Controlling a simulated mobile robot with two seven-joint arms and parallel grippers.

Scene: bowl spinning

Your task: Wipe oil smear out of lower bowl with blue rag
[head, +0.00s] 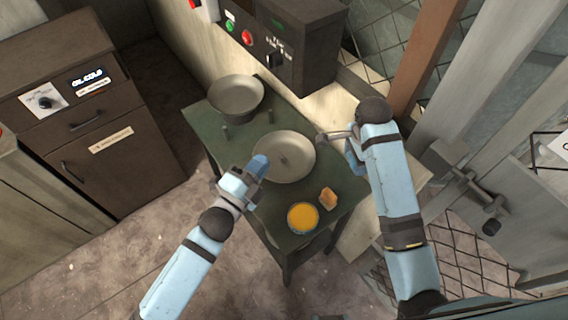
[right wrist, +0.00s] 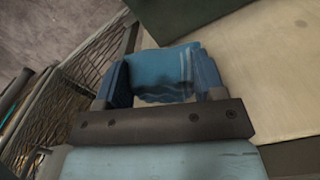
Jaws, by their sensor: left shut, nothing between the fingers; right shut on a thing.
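The lower bowl (head: 297,168), wide, shallow and grey, sits on the green table in the head view. A small dark mark shows near its middle; I cannot tell whether it is the oil smear. My left gripper (head: 259,165) is shut and empty, its tips at the bowl's left rim; I cannot tell whether they touch. My right gripper (head: 350,150) is to the right of the bowl.
A second, deeper grey bowl (head: 236,95) stands at the table's back left. A small dish of yellow stuff (head: 302,217) and a tan block (head: 328,197) lie near the front. A dark control box (head: 290,45) stands behind. The green table (head: 205,125) has bare edges.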

